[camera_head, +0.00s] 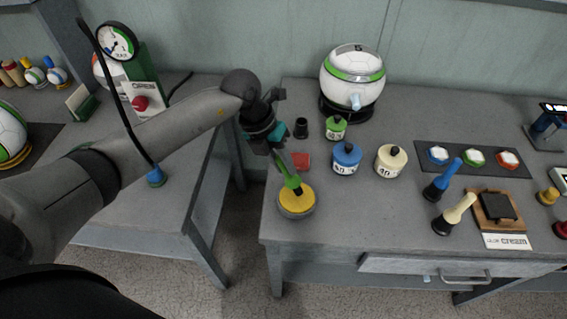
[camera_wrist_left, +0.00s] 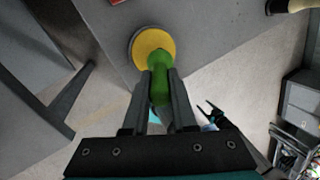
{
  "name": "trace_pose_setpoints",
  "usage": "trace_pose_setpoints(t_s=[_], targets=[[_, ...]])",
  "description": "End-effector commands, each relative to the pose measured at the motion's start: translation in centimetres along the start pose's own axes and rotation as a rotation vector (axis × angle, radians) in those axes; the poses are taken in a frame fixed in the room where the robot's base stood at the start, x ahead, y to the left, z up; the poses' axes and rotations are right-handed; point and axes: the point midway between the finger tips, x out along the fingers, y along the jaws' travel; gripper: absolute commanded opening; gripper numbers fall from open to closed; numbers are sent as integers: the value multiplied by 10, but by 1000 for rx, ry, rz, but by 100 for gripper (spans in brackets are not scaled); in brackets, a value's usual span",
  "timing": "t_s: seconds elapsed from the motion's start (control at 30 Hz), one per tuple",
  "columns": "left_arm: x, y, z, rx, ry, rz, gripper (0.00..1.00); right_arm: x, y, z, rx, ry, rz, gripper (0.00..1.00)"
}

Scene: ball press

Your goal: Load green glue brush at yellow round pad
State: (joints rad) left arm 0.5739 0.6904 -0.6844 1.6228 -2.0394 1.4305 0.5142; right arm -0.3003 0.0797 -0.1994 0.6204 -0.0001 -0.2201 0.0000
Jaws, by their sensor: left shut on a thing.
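The green glue brush (camera_head: 291,183) is held by my left gripper (camera_head: 284,158), which is shut on it. The brush points down and slightly tilted, its lower end at the yellow round pad (camera_head: 298,203) near the front left edge of the right table. In the left wrist view the green brush (camera_wrist_left: 161,88) sits between the fingers of my left gripper (camera_wrist_left: 160,80) and its end overlaps the yellow pad (camera_wrist_left: 146,45). The brush tip is hidden, so I cannot tell whether it touches the pad.
A blue brush (camera_head: 443,181) and a cream brush (camera_head: 455,214) stand further right. A ball (camera_head: 352,78) sits at the back.

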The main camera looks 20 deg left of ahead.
Motion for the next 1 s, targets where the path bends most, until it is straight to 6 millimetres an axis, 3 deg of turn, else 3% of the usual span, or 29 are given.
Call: trace_pose_setpoints(t_s=[0.6,1.0], targets=[[-51,-18,6,1,-2,-1,0,-44,1,-4,-1,0,1,68],[-53,-19,6,1,-2,-1,0,-46,1,-4,-1,0,0,68]])
